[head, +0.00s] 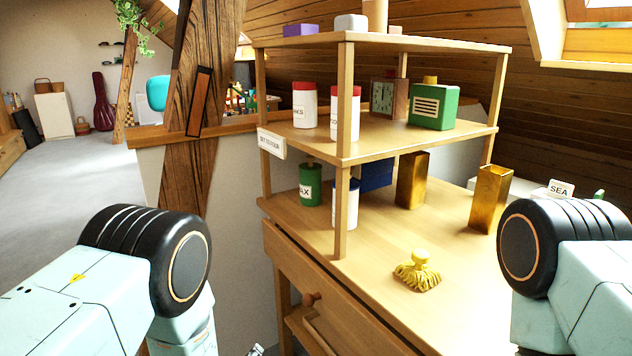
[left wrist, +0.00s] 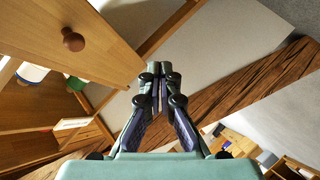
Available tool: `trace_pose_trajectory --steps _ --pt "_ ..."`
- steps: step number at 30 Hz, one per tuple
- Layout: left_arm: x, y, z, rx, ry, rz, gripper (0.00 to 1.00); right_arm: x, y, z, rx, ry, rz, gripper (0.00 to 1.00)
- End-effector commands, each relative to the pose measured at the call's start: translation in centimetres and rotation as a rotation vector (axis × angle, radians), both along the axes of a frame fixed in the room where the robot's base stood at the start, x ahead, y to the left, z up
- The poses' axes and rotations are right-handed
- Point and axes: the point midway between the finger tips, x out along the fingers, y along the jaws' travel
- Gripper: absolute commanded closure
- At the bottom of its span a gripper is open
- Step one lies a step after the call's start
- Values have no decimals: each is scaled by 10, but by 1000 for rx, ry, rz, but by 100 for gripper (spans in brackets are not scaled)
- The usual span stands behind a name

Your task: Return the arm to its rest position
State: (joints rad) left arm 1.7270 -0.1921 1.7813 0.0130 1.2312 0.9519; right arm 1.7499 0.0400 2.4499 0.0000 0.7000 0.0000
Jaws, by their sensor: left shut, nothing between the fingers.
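My left gripper (left wrist: 160,72) is shut and empty in the left wrist view, its fingertips together. In the head view only a small bit of it (head: 255,350) shows at the bottom edge, low beside the front of the wooden cabinet. My left arm, pale green with a black joint, fills the lower left of the head view. My right arm shows at the lower right; its gripper is outside both views.
The wooden shelf unit (head: 343,160) stands on the cabinet, whose drawer knob (head: 312,299) faces my left arm. A yellow mop-like item (head: 419,270) lies on the cabinet top. A dark timber post (head: 190,130) stands behind. Grey floor (head: 60,200) is clear at left.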

Motion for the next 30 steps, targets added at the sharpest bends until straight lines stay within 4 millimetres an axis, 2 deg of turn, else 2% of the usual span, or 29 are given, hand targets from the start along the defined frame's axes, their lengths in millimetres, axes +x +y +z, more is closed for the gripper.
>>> trace_pose_trajectory --steps 1,3,5,9,11,12,15,18,21,23,30 --pt "-23 10 -18 105 84 -29 100 0 0 2 0 0 0 44" --pt "-59 24 -40 251 203 -92 100 0 0 3 0 0 0 44" --pt "-94 36 -56 363 310 -157 100 0 0 5 0 0 0 44" --pt "-180 60 -78 553 546 -329 100 0 0 10 0 0 0 44" --pt "-218 68 -80 606 644 -410 100 0 0 12 0 0 0 44" --pt "-244 73 -80 632 706 -462 100 0 0 14 0 0 0 44" --pt "-303 82 -73 663 844 -578 100 0 0 17 0 0 0 44" --pt "-350 86 -61 651 952 -648 100 0 0 21 0 0 0 44" --pt "-379 89 -49 615 1020 -654 100 0 0 24 0 0 0 44" --pt "-389 89 -42 599 1040 -649 100 0 0 26 0 0 0 44" --pt "-387 90 -40 588 1039 -635 100 0 0 29 0 0 0 44"
